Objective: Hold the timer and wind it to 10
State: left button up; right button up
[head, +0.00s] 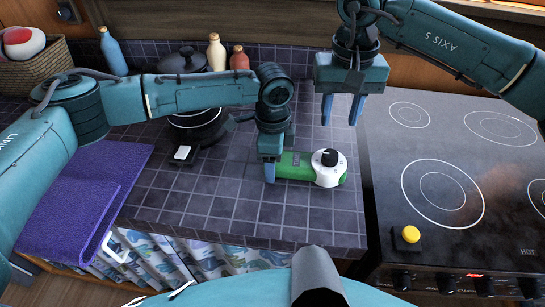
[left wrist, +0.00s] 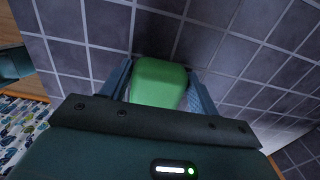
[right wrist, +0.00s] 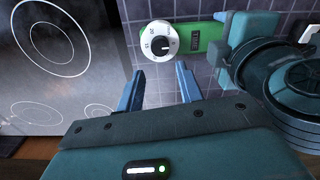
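The timer has a green body (head: 295,166) with a small dark display and a white dial (head: 328,168) with a black pointer at its right end. My left gripper (head: 269,172) is shut on the body's left end, with a finger on each side in the left wrist view (left wrist: 160,85). My right gripper (head: 341,115) is open and empty above and behind the dial. In the right wrist view the numbered dial (right wrist: 160,41) lies beyond its fingertips; the pointer points right, and the exact reading is unclear.
The black stove (head: 455,150) is to the right, with a yellow-buttoned block (head: 408,236) on it. A black pot (head: 196,125), a small black-and-white item (head: 183,154), bottles (head: 113,50) and a purple cloth (head: 75,205) are left and behind. Counter right of the pot is mostly clear.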

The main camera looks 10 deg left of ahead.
aim_at(331, 153)
pick_arm(q)
jog(key=c, duration=0.6)
jog(key=shift+c, duration=0.2)
pick_arm(e)
jog(key=shift+o, duration=1)
jog(key=m, duration=1.2)
jog(key=f+m, duration=0.1)
jog(key=m, duration=0.5)
jog(key=shift+m, duration=0.4)
jog(key=m, duration=0.6)
jog(key=shift+f, duration=0.25)
jog(key=m, duration=0.6)
jog(key=shift+f+m, duration=0.2)
jog(key=shift+m, duration=0.1)
jog(key=m, duration=0.6)
jog(key=shift+f, duration=4.15)
